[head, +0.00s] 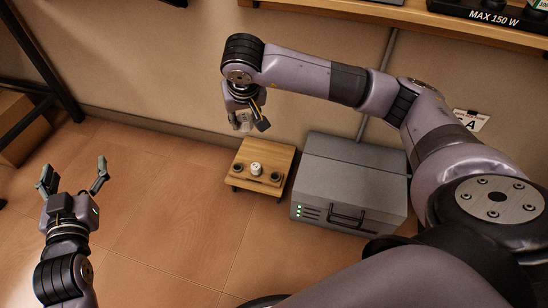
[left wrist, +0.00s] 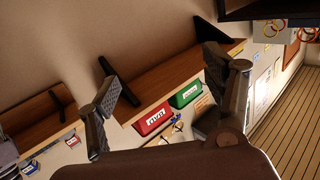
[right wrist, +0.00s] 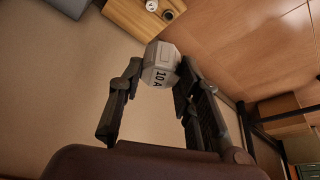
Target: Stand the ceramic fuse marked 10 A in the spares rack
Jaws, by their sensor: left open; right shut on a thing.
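The ceramic fuse marked 10 A (right wrist: 160,64) is a pale faceted piece with its marking facing the right wrist camera. My right gripper (head: 250,121) is shut on it, with a finger on either side. The spares rack (head: 244,182) is a low wooden stand on the floor, below and slightly right of that gripper in the head view. It shows dark round holes to the left and right of a white fuse (head: 256,168) standing in its middle. The rack also shows beyond the held fuse in the right wrist view (right wrist: 125,16). My left gripper (head: 72,172) is open and empty, far left.
A grey metal case (head: 350,176) stands right beside the rack. The wall is close behind both. A wooden shelf (head: 420,16) runs along the top right. The floor left of the rack is clear. The left wrist view shows a red bin (left wrist: 152,119) and a green bin (left wrist: 186,94).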

